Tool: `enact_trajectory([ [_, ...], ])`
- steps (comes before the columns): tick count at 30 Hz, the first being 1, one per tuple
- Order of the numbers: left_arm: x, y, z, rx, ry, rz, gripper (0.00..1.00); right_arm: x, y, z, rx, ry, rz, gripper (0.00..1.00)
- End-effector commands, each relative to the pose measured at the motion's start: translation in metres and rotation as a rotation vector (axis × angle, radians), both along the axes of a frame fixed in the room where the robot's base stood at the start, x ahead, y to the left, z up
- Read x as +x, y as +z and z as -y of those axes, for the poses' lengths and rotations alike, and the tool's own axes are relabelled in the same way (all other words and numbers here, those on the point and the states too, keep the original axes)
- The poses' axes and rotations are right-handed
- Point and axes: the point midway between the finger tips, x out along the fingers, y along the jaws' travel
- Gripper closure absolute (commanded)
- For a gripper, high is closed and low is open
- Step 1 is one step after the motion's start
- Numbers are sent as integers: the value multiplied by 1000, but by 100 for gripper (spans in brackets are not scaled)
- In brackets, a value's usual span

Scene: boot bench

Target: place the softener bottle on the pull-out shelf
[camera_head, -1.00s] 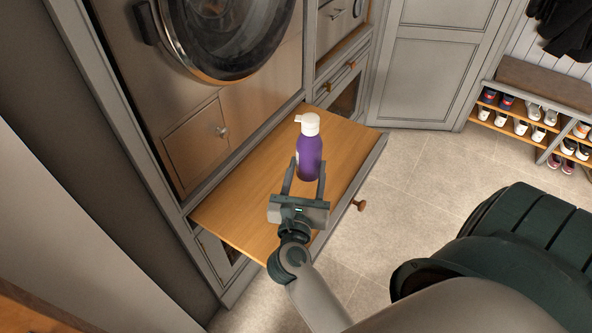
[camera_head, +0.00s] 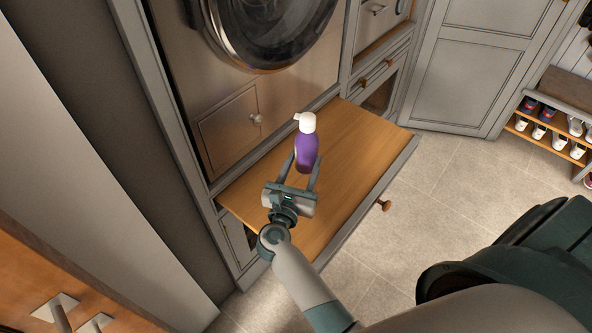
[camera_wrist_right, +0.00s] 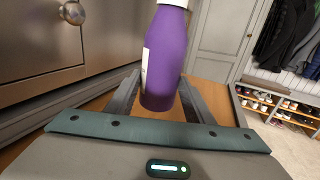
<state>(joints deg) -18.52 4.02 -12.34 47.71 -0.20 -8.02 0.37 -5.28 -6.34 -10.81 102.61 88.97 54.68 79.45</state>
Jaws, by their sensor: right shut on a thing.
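The softener bottle (camera_head: 306,148) is purple with a white pump-like cap and stands upright. My right gripper (camera_head: 304,172) is shut on it, one finger on each side. In the right wrist view the bottle (camera_wrist_right: 166,60) fills the space between the fingers, and its base shows in front of the palm. The pull-out shelf (camera_head: 355,160) is a wooden board pulled out below the washer, and the bottle is over it. I cannot tell whether the bottle's base touches the board. My left gripper is not in view.
The washer's round door (camera_head: 270,30) and a small panel with a knob (camera_head: 256,118) are behind the shelf. A wooden knob (camera_head: 384,205) sticks out from the shelf front. Bare wood lies right of the bottle. A shoe rack (camera_head: 548,135) stands far right.

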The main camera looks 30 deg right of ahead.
Motion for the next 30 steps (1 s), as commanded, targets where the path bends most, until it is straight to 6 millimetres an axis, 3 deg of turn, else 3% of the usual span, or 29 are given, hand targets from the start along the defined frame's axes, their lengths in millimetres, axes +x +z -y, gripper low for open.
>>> enact_trajectory([
  [6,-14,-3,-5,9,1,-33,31,20,-12,-10,-3,0,1,88],
  [20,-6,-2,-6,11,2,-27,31,23,-16,-11,-3,0,1,88],
  [25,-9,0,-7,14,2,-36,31,23,-31,-11,-6,1,0,88],
  [30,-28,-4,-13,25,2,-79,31,23,-49,-11,-4,1,0,88],
])
